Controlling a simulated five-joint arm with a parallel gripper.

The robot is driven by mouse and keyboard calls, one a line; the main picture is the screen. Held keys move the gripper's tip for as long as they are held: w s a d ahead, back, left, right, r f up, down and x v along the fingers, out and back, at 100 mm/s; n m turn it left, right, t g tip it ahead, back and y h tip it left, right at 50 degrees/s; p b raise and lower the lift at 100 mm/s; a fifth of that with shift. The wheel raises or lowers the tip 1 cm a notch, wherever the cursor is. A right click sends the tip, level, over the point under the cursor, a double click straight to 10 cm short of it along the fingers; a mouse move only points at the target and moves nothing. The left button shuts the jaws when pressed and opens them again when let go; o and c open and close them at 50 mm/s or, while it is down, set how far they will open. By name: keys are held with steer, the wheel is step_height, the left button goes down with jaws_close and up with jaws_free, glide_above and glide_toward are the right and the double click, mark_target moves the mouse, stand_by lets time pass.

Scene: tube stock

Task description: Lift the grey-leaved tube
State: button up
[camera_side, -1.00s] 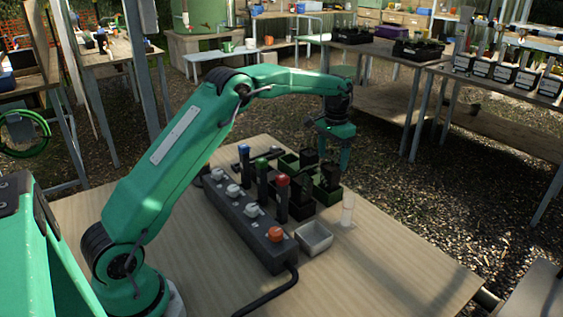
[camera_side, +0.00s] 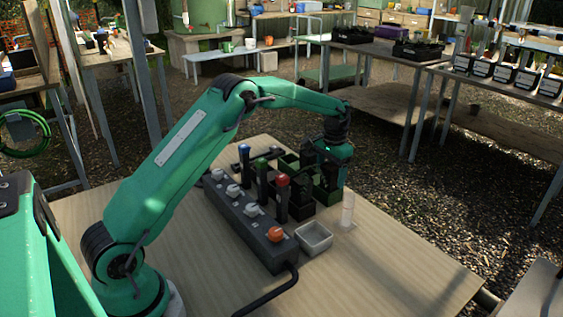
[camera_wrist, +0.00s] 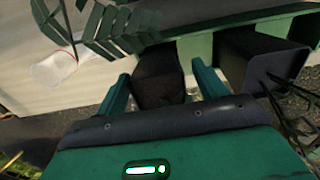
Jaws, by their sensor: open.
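My gripper (camera_side: 328,180) is low over the far right of the group of tubes in the side view. In the wrist view its two fingers (camera_wrist: 160,90) are open, one on each side of a dark square tube (camera_wrist: 158,75). I cannot tell whether they touch it. In the side view the leaves are too small and dark to tell apart.
A small grey tray (camera_side: 314,238) and a clear cylinder (camera_side: 348,210) are in front. Green rack or crate walls (camera_wrist: 240,22) lie close by. The table's front right is clear.

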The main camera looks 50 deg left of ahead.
stand_by(0.4)
steer(key=c, duration=1.2)
steer(key=shift+o, duration=0.2)
steer(key=shift+r, duration=0.15)
steer(key=shift+r, duration=4.9)
steer(key=shift+r, duration=0.1)
